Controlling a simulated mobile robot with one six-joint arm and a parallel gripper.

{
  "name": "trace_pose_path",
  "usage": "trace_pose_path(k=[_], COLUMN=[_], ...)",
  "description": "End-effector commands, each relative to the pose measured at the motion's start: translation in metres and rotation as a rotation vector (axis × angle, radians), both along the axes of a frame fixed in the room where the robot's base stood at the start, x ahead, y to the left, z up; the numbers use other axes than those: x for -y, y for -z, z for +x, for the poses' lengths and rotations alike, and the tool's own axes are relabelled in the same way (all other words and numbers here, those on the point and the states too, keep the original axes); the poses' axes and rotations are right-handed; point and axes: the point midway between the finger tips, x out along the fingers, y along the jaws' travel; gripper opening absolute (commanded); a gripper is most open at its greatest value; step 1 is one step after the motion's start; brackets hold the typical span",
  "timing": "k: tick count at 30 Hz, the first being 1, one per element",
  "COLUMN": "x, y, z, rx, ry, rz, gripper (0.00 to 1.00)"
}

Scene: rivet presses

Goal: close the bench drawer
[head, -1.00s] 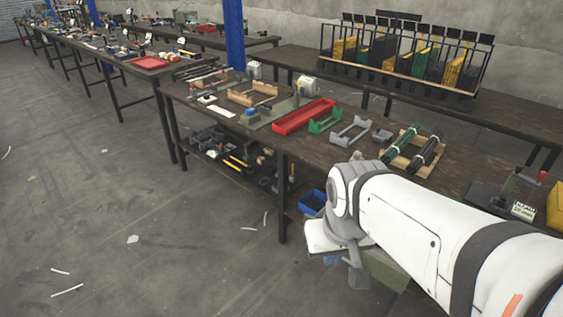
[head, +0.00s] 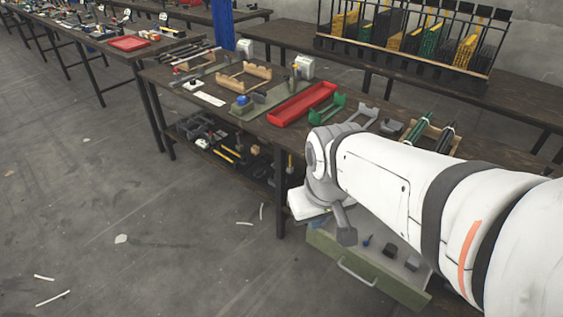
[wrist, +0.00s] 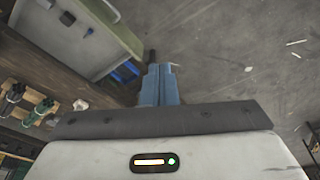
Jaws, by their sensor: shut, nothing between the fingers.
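The bench drawer (head: 368,270) is pulled out from under the near workbench. It has a green front with a pale bar handle (head: 357,274), and a few small dark items lie inside. My arm hides its right rear part in the head view. In the wrist view the drawer (wrist: 122,24) fills the upper left, with its grey inside and green edge showing. My gripper (head: 346,238) is shut and empty, near the drawer's left end. In the wrist view the blue-grey fingers (wrist: 160,82) are together, pointing at the floor beside the drawer. I see no clear contact.
The workbench (head: 262,150) carries a red tray (head: 302,104), a green holder and grey cradles. Tools lie on its lower shelf (head: 215,150). A blue bin (wrist: 125,72) shows close to the fingers. The floor (head: 180,240) at left is mostly clear, with small scraps.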

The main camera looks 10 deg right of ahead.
Motion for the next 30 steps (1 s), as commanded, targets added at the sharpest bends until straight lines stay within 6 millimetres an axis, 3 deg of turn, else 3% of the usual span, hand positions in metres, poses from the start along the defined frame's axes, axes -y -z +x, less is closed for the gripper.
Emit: trace_pose_path(k=[5, 18, 24, 30], x=[0.004, 0.009, 0.008, 0.009], y=[0.046, 0.182, 0.215, 0.23], z=[0.035, 0.141, 0.163, 0.169], rx=[-0.04, -0.205, -0.248, -0.26], ry=[-0.389, -1.679, -2.0, -2.082], rz=[-0.126, -0.44, -0.491, -0.502], gripper=[0.0, 0.0, 0.0, 0.0])
